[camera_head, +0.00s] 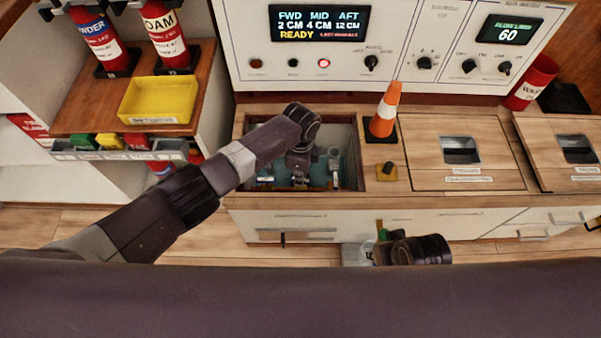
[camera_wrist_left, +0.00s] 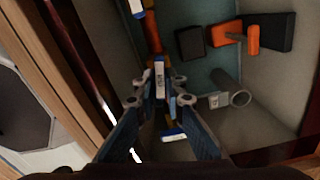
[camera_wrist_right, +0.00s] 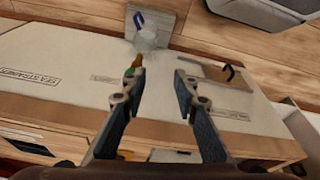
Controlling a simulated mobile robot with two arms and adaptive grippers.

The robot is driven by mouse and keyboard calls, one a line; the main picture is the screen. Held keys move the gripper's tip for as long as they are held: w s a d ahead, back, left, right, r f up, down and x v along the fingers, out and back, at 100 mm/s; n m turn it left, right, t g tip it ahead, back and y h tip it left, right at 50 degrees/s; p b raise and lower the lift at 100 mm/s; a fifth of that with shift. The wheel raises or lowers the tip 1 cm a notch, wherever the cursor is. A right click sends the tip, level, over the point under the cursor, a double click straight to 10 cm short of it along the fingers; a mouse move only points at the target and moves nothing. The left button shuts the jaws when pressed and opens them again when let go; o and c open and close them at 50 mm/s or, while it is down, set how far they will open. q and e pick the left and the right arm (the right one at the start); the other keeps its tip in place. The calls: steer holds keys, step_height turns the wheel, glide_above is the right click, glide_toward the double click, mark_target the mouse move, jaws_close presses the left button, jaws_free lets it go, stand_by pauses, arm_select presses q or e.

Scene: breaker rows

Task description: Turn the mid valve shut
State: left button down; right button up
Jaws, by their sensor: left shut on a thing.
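The open hatch bay (camera_head: 346,150) in the counter holds the valves. My left gripper (camera_head: 300,180) reaches down into it. In the left wrist view its fingers (camera_wrist_left: 160,92) are closed around a blue handle with a white label (camera_wrist_left: 160,72); I cannot read the label or tell how far the handle is turned. Other blue-and-white labelled handles show above (camera_wrist_left: 136,8) and below it (camera_wrist_left: 174,135). The fingers hide part of the held handle. My right gripper (camera_wrist_right: 158,82) is open and empty, in front of the counter.
The panel display (camera_head: 319,22) reads FWD 2 CM, MID 4 CM, AFT 12 CM, READY. An orange cone (camera_head: 385,112) stands at the bay's right edge. A grey pipe (camera_wrist_left: 228,85) and orange-and-black items (camera_wrist_left: 252,38) are in the bay. A yellow tray (camera_head: 158,100) sits left.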

arm_select(q)
steer(key=shift+n+p, duration=0.5)
steer(key=shift+n, duration=0.9)
arm_select(e)
steer(key=shift+s+f, duration=0.1)
steer(key=shift+f, duration=2.2)
arm_select(q)
steer(key=c, duration=2)
jaws_free()
arm_select(e)
steer(key=shift+a, duration=0.1)
arm_select(q)
steer(key=shift+r, duration=0.1)
step_height(320, 180, up, 12)
steer(key=shift+f, duration=0.1)
